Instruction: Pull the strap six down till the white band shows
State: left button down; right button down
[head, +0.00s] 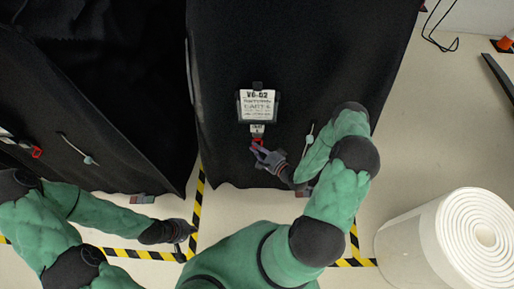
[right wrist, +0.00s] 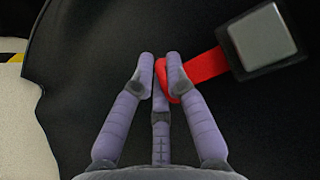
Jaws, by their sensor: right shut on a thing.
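A red strap (head: 257,142) hangs below a white card (head: 257,105) on the black cover of the middle cart. In the right wrist view the red strap (right wrist: 205,66) runs from a dark buckle with a grey face (right wrist: 263,40) to my fingers. My right gripper (head: 262,151) is shut on the strap's looped end; its fingertips (right wrist: 161,75) also show in the right wrist view. No white band shows on the visible part of the strap. My left gripper (head: 188,238) is low over the floor tape, away from the strap; its opening is unclear.
Another black-covered cart (head: 90,100) with a red loop (head: 36,152) stands at left. A thin cord with a pale toggle (head: 309,139) hangs right of the strap, near my right arm. A white roll (head: 450,240) stands at lower right. Yellow-black tape (head: 130,254) marks the floor.

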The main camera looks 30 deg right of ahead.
jog(key=f+b, duration=0.2)
jog(key=f, duration=0.1)
jog(key=f+b, duration=0.3)
jog(key=f, duration=0.1)
jog(key=f+b, duration=0.3)
jog(key=shift+w+d+f, duration=0.1)
jog(key=shift+d+f, duration=0.05)
jog(key=shift+d, duration=0.15)
jog(key=c, duration=1.5)
grip_release()
jog(key=shift+o, duration=0.7)
jog(key=shift+a, duration=0.1)
jog(key=v, duration=1.2)
